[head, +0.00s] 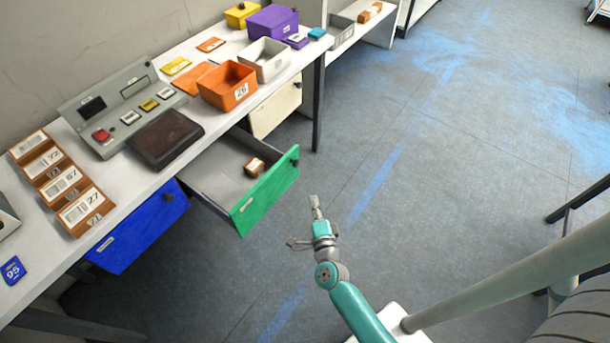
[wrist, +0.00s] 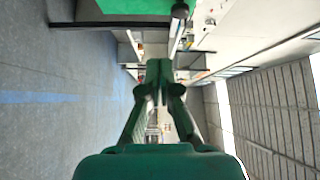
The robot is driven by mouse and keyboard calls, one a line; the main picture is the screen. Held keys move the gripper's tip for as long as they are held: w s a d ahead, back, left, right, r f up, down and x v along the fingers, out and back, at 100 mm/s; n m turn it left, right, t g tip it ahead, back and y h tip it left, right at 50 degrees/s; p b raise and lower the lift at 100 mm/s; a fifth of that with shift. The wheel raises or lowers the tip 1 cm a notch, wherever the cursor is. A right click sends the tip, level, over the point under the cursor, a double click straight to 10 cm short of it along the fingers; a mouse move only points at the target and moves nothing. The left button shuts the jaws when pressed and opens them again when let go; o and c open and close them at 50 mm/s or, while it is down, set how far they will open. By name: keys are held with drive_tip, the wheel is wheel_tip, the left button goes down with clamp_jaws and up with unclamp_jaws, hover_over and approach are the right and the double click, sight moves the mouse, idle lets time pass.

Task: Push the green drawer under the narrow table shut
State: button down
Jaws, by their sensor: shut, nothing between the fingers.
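The green drawer (head: 268,193) under the narrow table (head: 195,150) is pulled out, with its grey inside showing. A small brown box (head: 254,167) lies in it. A dark knob (head: 294,162) is on the drawer front near its right end. My gripper (head: 315,205) is shut and empty, in front of the drawer's front and to its right, apart from it in the head view. In the wrist view my gripper (wrist: 160,70) is in the middle with its fingers together, and the green drawer (wrist: 135,6) shows at the top edge.
A blue drawer (head: 140,228) is left of the green one and a cream drawer (head: 276,106) is right of it. An orange bin (head: 226,90), a white bin (head: 265,60) and a dark pad (head: 165,138) stand on the table. The floor (head: 420,150) to the right is clear.

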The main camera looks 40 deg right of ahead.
drive_tip(key=w+d+m, duration=0.1)
drive_tip(key=w+d, duration=0.3)
drive_tip(key=w, duration=1)
